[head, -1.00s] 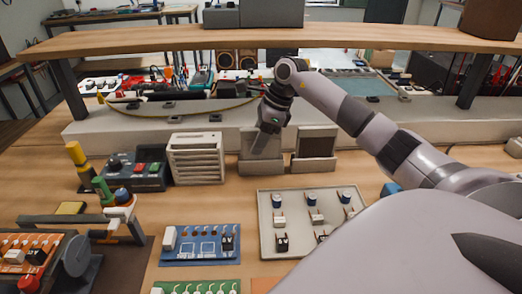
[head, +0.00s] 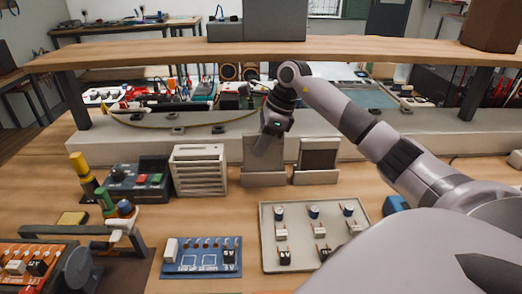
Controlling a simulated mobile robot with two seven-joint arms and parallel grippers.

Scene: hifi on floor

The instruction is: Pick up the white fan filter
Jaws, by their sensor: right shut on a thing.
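The white fan filter (head: 249,156) is a pale, flat, upright panel standing at a light grey holder (head: 263,180) in the middle of the bench. My right gripper (head: 264,143) comes down from above onto this panel and is shut on it. Its fingers cover part of the panel's upper right. The panel's lower edge is at or behind the holder's front lip, so I cannot tell whether it is clear of the slot. My left gripper is not in view.
A dark filter (head: 318,155) stands in a similar holder just right. A white slatted box (head: 199,171) stands close left, beside a control box (head: 139,182). A component tray (head: 268,244) and blue board (head: 203,258) lie in front. A wooden shelf (head: 350,48) spans behind.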

